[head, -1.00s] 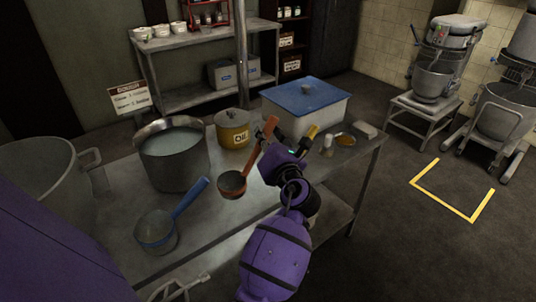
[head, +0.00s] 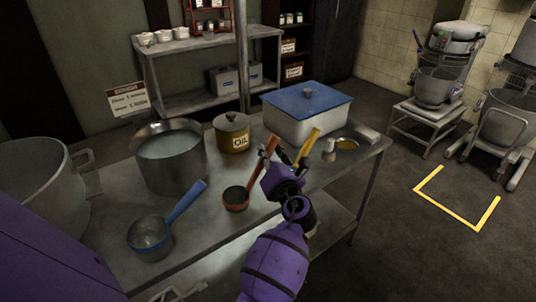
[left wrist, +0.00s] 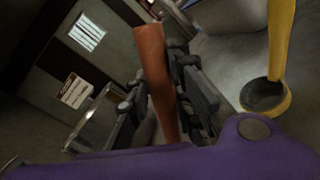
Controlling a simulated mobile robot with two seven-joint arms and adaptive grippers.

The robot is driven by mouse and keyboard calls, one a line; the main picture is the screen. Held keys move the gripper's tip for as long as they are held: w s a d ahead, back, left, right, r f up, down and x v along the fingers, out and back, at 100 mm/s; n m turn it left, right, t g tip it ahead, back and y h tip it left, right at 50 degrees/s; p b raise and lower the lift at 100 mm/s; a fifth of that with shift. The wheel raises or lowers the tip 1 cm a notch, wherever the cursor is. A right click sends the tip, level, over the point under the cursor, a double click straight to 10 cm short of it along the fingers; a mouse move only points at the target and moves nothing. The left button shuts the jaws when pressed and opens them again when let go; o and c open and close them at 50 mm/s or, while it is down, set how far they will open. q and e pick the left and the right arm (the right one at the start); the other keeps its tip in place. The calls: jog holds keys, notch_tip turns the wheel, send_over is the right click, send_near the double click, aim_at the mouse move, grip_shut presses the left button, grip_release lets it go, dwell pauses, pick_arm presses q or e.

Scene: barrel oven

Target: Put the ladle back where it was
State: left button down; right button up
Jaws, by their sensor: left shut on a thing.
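My left gripper (head: 271,157) is shut on the orange-brown handle of a ladle with a dark bowl (head: 236,199). The ladle leans, with its bowl low over the metal table (head: 215,230); I cannot tell if it touches. In the left wrist view the handle (left wrist: 152,65) stands between the two fingers (left wrist: 162,98). A blue-handled ladle (head: 151,238) lies on the table at the front left. A yellow-handled ladle (head: 308,145) is just right of my gripper; its bowl shows in the left wrist view (left wrist: 264,96). My right gripper is not in view.
A blue-lidded white box (head: 305,118), a shaker (head: 329,152) and a small dish (head: 347,144) are to the right. Some table surface left of the held ladle is clear.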

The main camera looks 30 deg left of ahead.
pick_arm(q)
jog(key=c, duration=1.6)
grip_release()
jog(key=shift+o, duration=0.2)
jog(key=shift+s+d, duration=0.15)
jog(key=v, duration=1.2)
jog(key=s+f+n+h, duration=0.3)
jog(key=s+f+n, duration=0.15)
jog(key=f, duration=0.35)
jog(key=s+f+n+g+h, duration=0.1)
jog(key=s+f+n+h, duration=0.1)
jog(key=s+f+n, duration=0.45)
jog(key=s+f+n+h, duration=0.2)
jog(key=s+f+h, duration=0.15)
jog(key=f, duration=0.55)
jog(key=s+d+f+n+g+h, duration=0.1)
jog(key=s+d+f+n, duration=0.1)
jog(key=s+n, duration=0.4)
jog(key=s+d+f+n+g+h, duration=0.1)
jog(key=s+f+n+h, duration=0.1)
jog(key=s+n, duration=0.5)
jog(key=s+d+f+n+g+h, duration=0.1)
jog(key=s+f+n, duration=0.3)
jog(key=s, duration=0.7)
jog(key=d+n+h, duration=0.1)
jog(key=n, duration=0.1)
jog(key=shift+s+d+n, duration=0.3)
jog(key=shift+s, duration=0.1)
